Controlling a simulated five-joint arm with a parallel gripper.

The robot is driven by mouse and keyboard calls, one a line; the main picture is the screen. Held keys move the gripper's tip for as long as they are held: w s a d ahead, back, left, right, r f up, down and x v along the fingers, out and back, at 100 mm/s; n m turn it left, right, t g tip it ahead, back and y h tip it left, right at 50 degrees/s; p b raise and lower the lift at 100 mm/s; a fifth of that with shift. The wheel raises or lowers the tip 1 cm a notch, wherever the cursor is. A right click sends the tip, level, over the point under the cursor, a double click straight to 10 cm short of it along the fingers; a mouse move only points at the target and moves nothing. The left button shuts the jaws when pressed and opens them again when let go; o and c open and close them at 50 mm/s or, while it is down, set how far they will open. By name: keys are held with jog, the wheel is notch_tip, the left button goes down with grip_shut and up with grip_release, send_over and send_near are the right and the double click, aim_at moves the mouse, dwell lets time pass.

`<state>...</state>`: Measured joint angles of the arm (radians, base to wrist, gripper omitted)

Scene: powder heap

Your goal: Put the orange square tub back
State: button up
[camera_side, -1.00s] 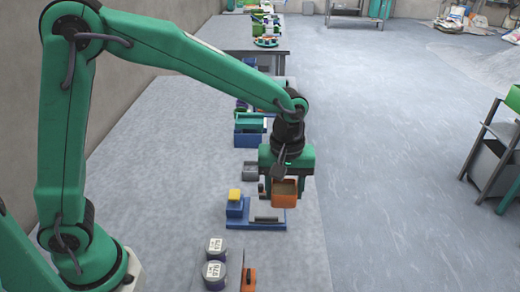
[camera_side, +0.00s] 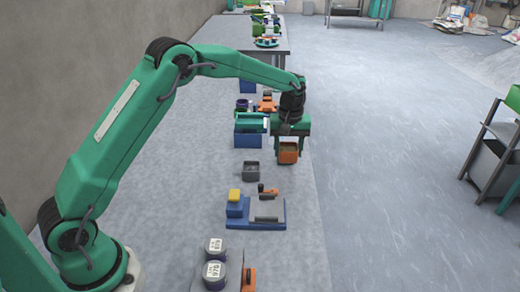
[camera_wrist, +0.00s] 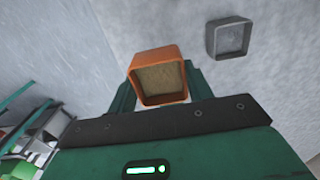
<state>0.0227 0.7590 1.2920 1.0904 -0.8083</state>
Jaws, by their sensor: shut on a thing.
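The orange square tub (camera_side: 288,153) is in my gripper (camera_side: 289,146) at the right edge of the long grey bench. My gripper is shut on it, with a finger on either side. In the wrist view the tub (camera_wrist: 159,77) shows its open top, with tan powder inside. Whether the tub touches the bench or hangs just above it, I cannot tell.
A grey square tub (camera_side: 251,171) stands to the left of the orange one, and it also shows in the wrist view (camera_wrist: 229,38). A blue stand with a teal item (camera_side: 250,128) is just behind. A blue platform (camera_side: 256,212) with a yellow block is nearer. Two labelled round containers (camera_side: 215,270) stand at the front.

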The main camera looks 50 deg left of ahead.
aim_at(286, 177)
jog(key=shift+f, duration=0.2)
jog(key=shift+f, duration=3.05)
jog(key=shift+f, duration=0.55)
jog(key=o, duration=1.6)
jog(key=shift+r, duration=0.1)
jog(key=shift+r, duration=3.45)
